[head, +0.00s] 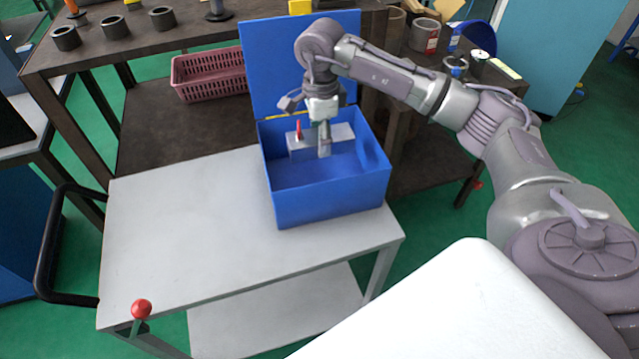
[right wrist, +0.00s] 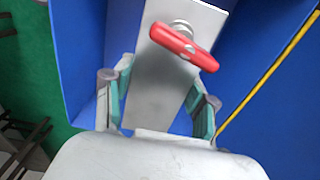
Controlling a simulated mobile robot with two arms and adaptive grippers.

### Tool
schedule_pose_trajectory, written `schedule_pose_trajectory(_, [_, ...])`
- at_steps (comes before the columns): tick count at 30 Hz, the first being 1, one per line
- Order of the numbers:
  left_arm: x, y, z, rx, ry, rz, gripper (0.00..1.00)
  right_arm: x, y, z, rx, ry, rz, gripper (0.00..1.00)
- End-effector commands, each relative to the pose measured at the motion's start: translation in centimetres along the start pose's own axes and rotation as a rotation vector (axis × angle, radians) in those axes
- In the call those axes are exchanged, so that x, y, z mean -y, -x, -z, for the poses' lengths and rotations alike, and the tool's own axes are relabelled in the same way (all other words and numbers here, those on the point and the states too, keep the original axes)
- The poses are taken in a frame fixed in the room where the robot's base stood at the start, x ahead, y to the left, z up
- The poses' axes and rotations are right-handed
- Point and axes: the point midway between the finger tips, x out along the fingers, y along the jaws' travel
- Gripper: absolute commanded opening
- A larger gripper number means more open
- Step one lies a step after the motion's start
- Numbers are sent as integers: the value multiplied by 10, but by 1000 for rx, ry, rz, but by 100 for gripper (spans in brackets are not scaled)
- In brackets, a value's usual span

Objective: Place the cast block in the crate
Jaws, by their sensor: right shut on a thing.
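The cast block (head: 343,133) is a grey block with a red handle on top. In the head view it is inside the blue crate (head: 335,206), toward the back wall. My right gripper (head: 324,146) reaches down into the crate and is shut on the block. In the right wrist view the fingers (right wrist: 158,95) lie on both sides of the grey block (right wrist: 158,70), with the red handle (right wrist: 184,46) beyond. I cannot tell whether the block touches the crate floor. My left gripper is out of view.
The crate stands on a grey cart (head: 190,220), its blue lid (head: 275,65) raised at the back. The cart top left of the crate is clear. A pink basket (head: 208,76) sits on the bench's lower shelf behind. A red knob (head: 141,309) marks the cart's front left corner.

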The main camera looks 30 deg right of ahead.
Motion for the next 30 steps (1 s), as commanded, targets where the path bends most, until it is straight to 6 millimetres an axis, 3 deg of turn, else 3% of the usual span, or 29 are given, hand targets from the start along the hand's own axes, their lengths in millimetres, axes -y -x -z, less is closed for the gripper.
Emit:
schedule_pose_trajectory(12, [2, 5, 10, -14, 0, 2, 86, -1, -61, 0, 1, 0, -2, 0])
schedule_pose_trajectory(30, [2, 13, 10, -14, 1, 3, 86, 0, -113, -1, 1, 1, 2, 0])
